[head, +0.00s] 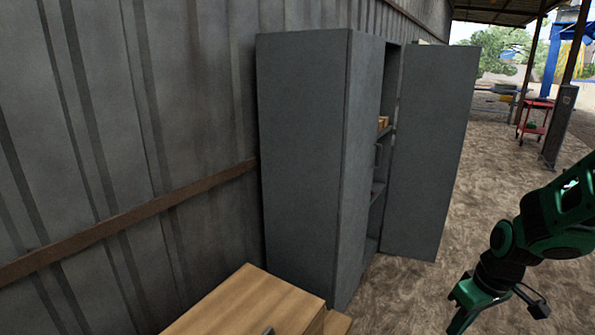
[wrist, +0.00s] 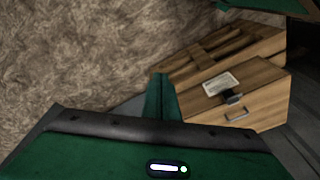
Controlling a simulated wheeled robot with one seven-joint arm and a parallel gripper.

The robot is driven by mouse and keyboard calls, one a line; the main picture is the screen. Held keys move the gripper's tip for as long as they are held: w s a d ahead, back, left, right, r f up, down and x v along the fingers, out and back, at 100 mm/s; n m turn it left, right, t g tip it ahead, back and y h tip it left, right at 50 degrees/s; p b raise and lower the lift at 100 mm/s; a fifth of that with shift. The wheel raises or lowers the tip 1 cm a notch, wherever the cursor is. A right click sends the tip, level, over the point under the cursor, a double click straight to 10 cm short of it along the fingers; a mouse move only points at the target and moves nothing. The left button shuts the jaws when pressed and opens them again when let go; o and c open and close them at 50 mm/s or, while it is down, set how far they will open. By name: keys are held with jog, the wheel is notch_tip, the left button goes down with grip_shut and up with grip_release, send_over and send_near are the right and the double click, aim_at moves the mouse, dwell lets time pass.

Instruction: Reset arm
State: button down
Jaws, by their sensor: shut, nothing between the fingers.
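My gripper (head: 466,312) hangs at the lower right of the head view, at the end of my green and black arm, pointing down over the dirt floor. It is shut and holds nothing. The tips are apart from any object that I can see.
A grey metal locker (head: 306,150) stands against the corrugated wall, its door (head: 432,150) swung open. A red cart (head: 535,115) is far right. The dirt floor between is free.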

jog(key=s+d+r+m+g, duration=0.1)
jog(key=s+d+r+m, duration=0.1)
jog(key=s+r+m, duration=0.3)
jog(key=s+d+r+m+h, duration=0.1)
jog(key=s+d+r+m, duration=0.2)
jog(key=s, duration=0.9)
notch_tip(320, 180, up, 3)
jog(key=shift+s+d+r+m+g, duration=0.15)
jog(key=shift+d+m+g, duration=0.2)
jog(key=shift+m, duration=0.55)
jog(key=shift+w+a+f, duration=0.1)
jog(key=shift+w+f, duration=0.25)
jog(key=shift+w, duration=0.35)
